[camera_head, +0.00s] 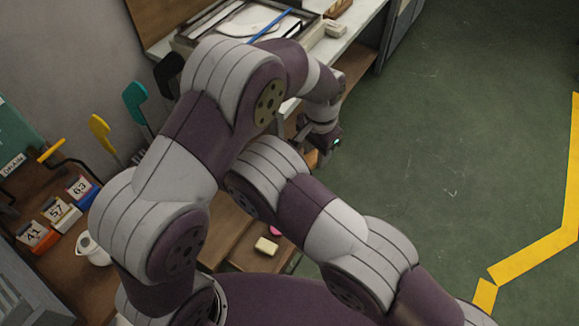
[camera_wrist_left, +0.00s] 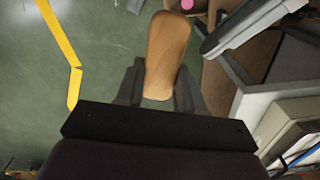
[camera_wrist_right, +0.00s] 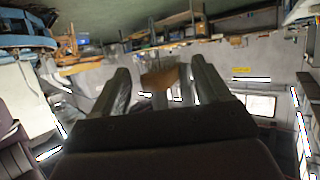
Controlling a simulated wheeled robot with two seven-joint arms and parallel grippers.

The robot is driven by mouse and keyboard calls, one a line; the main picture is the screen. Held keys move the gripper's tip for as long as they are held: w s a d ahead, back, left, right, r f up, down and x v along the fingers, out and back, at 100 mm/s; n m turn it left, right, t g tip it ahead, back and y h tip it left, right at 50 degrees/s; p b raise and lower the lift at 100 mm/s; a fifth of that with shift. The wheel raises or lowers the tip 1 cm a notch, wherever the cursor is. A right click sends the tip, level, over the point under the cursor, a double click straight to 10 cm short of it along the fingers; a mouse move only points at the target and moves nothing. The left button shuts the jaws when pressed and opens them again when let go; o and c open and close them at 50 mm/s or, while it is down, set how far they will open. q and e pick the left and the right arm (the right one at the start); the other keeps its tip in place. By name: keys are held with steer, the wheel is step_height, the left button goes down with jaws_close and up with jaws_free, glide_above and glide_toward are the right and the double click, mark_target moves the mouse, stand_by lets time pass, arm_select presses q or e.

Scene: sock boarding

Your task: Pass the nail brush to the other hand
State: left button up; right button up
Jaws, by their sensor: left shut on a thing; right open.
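The nail brush (camera_wrist_left: 167,50) is a rounded wooden piece, shown lengthwise in the left wrist view. My left gripper (camera_wrist_left: 160,88) is shut on it near one end, and the other end sticks out past the fingers. In the head view my left gripper (camera_head: 318,146) hangs over the bench's edge, partly hidden by the arms. My right gripper (camera_wrist_right: 160,82) is open and empty. The right gripper is mostly hidden in the head view.
A bench with a tray (camera_head: 190,35) and a blue rod (camera_head: 274,25) stands at the back. A cream block (camera_head: 266,245) and a pink item (camera_head: 276,230) lie low near my arms. Numbered boxes (camera_head: 62,213) and a white jug (camera_head: 92,248) stand left. Green floor is free at right.

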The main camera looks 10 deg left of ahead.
mark_target(316, 155)
steer(key=c, duration=1.2)
arm_select(q)
steer(key=o, duration=1.1)
arm_select(e)
steer(key=shift+c, duration=0.6)
arm_select(q)
step_height(316, 155, up, 7)
steer(key=shift+r, duration=0.2)
